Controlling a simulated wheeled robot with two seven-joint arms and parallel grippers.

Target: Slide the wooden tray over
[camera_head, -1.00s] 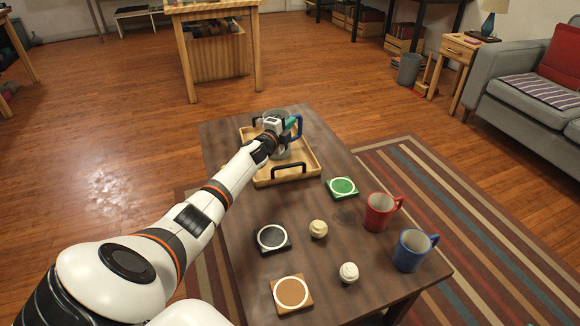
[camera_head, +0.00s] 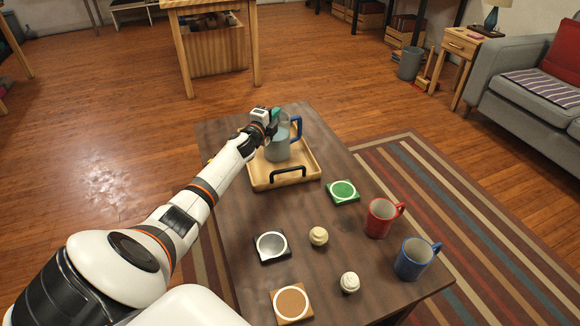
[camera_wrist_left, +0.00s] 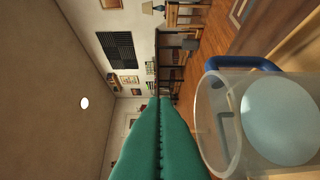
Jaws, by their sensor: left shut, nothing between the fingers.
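The wooden tray (camera_head: 262,184) lies on the dark coffee table, with a black handle on its near side; my arm hides part of its left side. A clear pitcher (camera_head: 279,150) with a blue handle stands upright in the tray. My left gripper (camera_head: 274,117) is at the pitcher's upper left; I cannot tell if they touch. In the left wrist view its teal fingers (camera_wrist_left: 160,140) are pressed together with nothing between them. The pitcher (camera_wrist_left: 212,125) shows beside them, with pale contents. My right gripper is not in view.
On the coffee table (camera_head: 225,215), nearer than the tray, are green (camera_head: 342,191), black (camera_head: 271,246) and brown (camera_head: 291,302) coasters, two cream swirled items (camera_head: 318,236), a red mug (camera_head: 380,218) and a blue mug (camera_head: 412,257). Bare tabletop lies left of the coasters.

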